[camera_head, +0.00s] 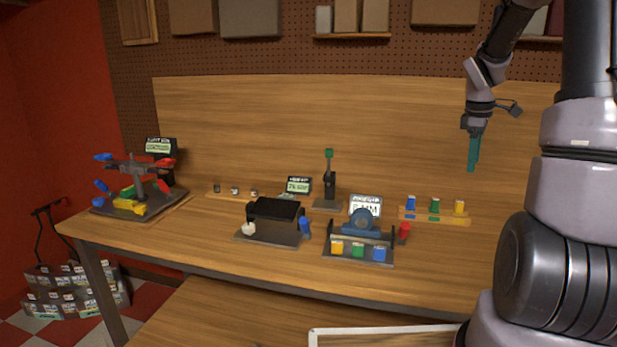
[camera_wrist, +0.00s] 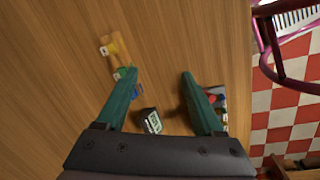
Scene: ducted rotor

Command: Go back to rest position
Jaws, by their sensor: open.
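My gripper (camera_head: 474,155) hangs above the right end of the workbench in the head view, with its teal fingers pointing down. In the wrist view the two teal fingers of my gripper (camera_wrist: 158,85) stand wide apart with nothing between their tips. The gripper is open and empty. It is above and to the right of a wooden strip (camera_head: 435,218) that holds a blue, a green and a yellow piece, and it touches nothing that I can see.
The workbench (camera_head: 230,259) carries a rotor rig (camera_head: 135,190) at left, a black-topped stand (camera_head: 273,222), a post stand (camera_head: 329,180) and a fixture with a blue round part (camera_head: 364,222). A tall wooden panel (camera_head: 300,120) stands behind. Boxes (camera_head: 75,290) stand on the floor at left.

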